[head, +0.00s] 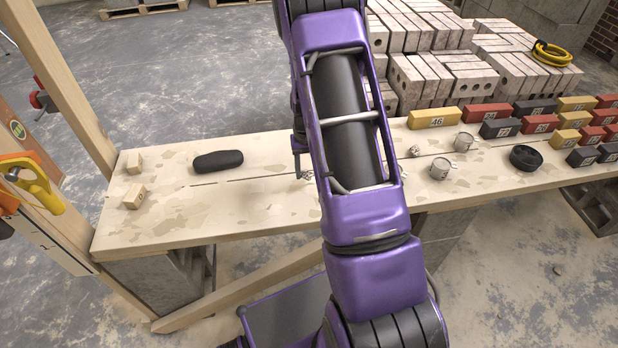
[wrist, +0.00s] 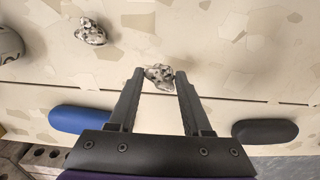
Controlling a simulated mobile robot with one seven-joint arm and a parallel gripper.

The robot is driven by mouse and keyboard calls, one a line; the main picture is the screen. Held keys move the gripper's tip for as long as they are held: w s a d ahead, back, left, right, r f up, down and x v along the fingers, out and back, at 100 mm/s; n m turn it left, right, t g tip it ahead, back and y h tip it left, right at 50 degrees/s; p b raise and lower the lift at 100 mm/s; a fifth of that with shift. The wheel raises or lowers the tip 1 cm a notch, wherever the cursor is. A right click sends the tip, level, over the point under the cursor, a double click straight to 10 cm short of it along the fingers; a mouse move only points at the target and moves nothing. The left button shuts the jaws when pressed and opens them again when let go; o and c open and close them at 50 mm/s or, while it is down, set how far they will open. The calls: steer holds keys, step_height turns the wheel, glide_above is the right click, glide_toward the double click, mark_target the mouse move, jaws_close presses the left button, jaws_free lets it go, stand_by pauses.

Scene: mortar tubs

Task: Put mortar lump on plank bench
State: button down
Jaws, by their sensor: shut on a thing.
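A small grey-white speckled mortar lump (wrist: 160,77) sits between the two fingertips of my gripper (wrist: 158,75) in the wrist view, with a finger on each side of it. It is at or just above the plank bench (wrist: 250,40); I cannot tell whether it touches. In the head view my arm hides most of the gripper, and a bit of the lump (head: 306,175) shows beside the arm over the plank bench (head: 240,205). A second similar lump (wrist: 91,32) lies free on the bench, also in the head view (head: 414,151) right of my arm.
Two grey cups (head: 440,168) and a black round dish (head: 525,157) stand right of my arm. Numbered coloured blocks (head: 500,128) fill the right end. A black rounded object (head: 218,161) and wooden blocks (head: 134,197) lie left. A blue rounded object (wrist: 80,120) shows in the wrist view.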

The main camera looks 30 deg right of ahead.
mark_target(307, 172)
steer(key=shift+f, duration=1.7)
steer(key=shift+f+b, duration=0.15)
steer(key=shift+b, duration=0.15)
steer(key=shift+c, duration=1.7)
jaws_free()
step_height(307, 172, up, 12)
steer(key=shift+r+p, duration=0.15)
steer(key=shift+p, duration=0.85)
